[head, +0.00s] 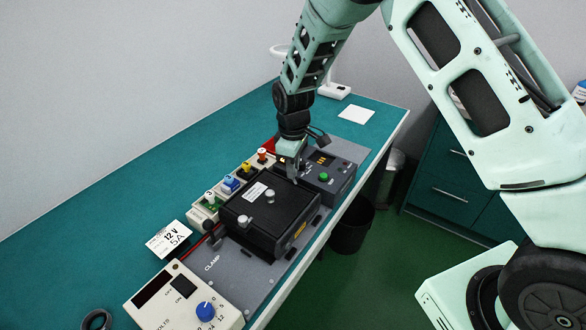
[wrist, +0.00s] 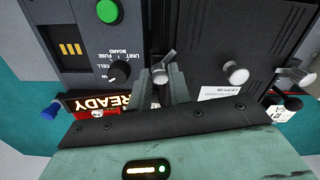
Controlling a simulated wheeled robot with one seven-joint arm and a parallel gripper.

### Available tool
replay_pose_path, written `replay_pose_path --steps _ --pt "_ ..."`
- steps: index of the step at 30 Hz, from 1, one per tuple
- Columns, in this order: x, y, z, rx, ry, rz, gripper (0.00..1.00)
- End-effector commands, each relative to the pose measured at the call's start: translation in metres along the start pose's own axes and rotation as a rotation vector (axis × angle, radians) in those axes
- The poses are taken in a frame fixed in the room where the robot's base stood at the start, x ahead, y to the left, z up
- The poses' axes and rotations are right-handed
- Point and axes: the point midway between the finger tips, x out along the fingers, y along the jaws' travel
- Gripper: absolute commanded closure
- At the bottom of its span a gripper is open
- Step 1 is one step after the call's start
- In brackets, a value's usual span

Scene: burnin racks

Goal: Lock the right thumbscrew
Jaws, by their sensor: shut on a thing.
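The right thumbscrew (wrist: 164,70) is a small silver winged screw at the edge of the black box (wrist: 205,35). In the wrist view it sits between the fingers of my gripper (wrist: 165,88), which is shut on it, with one wing showing past the fingertips. In the head view, my gripper (head: 293,178) points down at the right end of the black box (head: 262,232) and hides the right thumbscrew. The left thumbscrew (head: 243,219) stands at the box's other end, and it also shows in the wrist view (wrist: 300,78). A round silver knob (head: 270,196) sits between them.
Beside the box is a dark panel (head: 335,170) with a green button and a selector dial (wrist: 121,71). A red READY sign (wrist: 100,106) is close to my gripper. Colored terminals line the back, and a power supply (head: 180,298) stands front left. The back left bench is clear.

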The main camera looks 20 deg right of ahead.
Motion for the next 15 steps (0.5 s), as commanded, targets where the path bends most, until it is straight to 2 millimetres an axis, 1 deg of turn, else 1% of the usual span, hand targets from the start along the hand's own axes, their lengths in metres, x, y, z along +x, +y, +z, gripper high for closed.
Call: replay_pose_path --steps 15 --pt "-0.0003 0.0001 -0.0011 0.49 0.003 0.002 1.0"
